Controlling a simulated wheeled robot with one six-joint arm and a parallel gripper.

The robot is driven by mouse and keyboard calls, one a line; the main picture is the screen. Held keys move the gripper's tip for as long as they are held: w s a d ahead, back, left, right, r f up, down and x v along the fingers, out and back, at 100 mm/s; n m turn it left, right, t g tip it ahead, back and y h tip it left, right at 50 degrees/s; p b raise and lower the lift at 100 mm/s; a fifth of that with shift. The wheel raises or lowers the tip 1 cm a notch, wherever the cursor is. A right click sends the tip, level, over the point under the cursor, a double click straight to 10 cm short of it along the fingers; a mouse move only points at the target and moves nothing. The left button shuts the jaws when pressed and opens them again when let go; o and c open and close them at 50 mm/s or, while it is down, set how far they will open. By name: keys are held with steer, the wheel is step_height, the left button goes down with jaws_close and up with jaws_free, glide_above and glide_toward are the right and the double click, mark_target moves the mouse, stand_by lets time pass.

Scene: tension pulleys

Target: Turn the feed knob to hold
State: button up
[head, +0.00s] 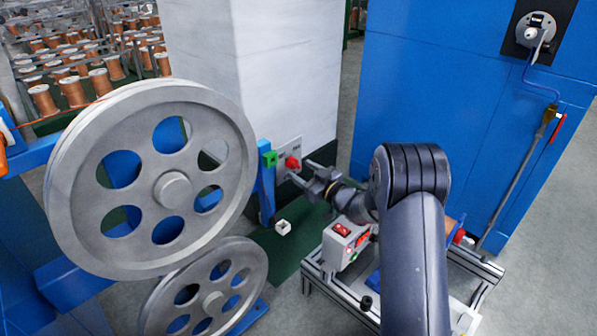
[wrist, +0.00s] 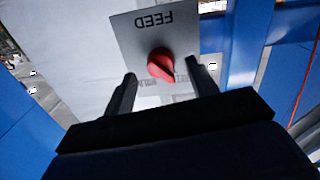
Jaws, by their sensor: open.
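The red feed knob (head: 292,162) sits on a grey plate on the side of the white cabinet. In the wrist view the knob (wrist: 161,65) is in the middle of the plate (wrist: 133,30), under the upside-down word FEED. Its pointed end is turned to the lower right there. Lettering below the knob is partly hidden. My gripper (head: 306,176) is open in front of the plate. In the wrist view its two fingers (wrist: 161,72) stand apart to the left and right of the knob.
Two large grey pulleys (head: 92,221) stand at the left on a blue frame. A control box with a red switch (head: 342,230) sits on a metal-framed cart below my arm. A blue cabinet (head: 440,90) stands behind at the right. Copper spools (head: 73,93) fill the back left.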

steer(key=shift+x, duration=1.35)
steer(key=shift+c, duration=0.4)
steer(key=c, duration=0.9)
